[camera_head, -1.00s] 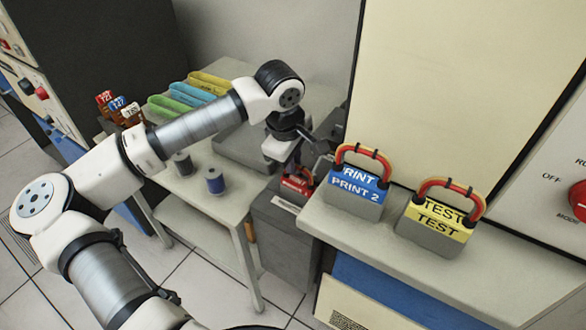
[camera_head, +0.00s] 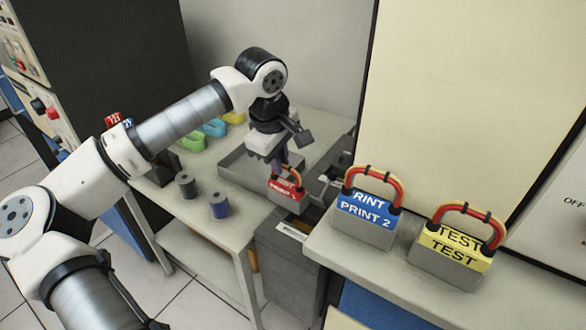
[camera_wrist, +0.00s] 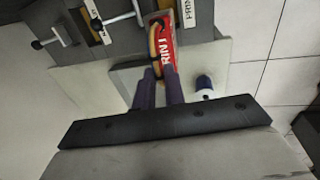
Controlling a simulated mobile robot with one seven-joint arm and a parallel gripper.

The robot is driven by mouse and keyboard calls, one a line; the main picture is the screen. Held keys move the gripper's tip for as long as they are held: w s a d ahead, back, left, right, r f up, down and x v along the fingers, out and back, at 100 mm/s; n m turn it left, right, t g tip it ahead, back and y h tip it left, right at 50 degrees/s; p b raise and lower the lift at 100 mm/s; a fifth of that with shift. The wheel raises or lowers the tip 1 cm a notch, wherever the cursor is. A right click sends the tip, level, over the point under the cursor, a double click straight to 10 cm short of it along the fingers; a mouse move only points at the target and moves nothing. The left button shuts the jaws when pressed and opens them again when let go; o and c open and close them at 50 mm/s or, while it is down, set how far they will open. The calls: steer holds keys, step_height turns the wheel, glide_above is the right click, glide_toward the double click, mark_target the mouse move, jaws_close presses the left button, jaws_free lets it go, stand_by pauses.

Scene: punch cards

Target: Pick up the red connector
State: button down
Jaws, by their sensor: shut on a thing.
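The red connector (camera_head: 285,192), a grey block with a red label and a looped red-orange cable on top, hangs from my gripper (camera_head: 282,165). My gripper is shut on the cable loop. The connector is upright in the head view, in front of a grey tray and above the gap by the grey cabinet. In the wrist view the two dark fingers of my gripper (camera_wrist: 158,75) close on the loop, and the red label of the connector (camera_wrist: 163,40) shows beyond them.
A blue PRINT 2 connector (camera_head: 366,213) and a yellow TEST connector (camera_head: 452,250) stand on the right-hand ledge (camera_head: 330,240). Two spools, a dark one (camera_head: 186,185) and a blue one (camera_head: 219,205), stand on the left table (camera_head: 180,215). A grey tray (camera_head: 235,180) lies behind them.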

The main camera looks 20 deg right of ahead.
steer(key=w+a+b, duration=0.2)
steer(key=w+a, duration=0.6)
steer(key=w, duration=0.2)
steer(key=shift+w, duration=0.15)
steer(key=shift+r, duration=0.1)
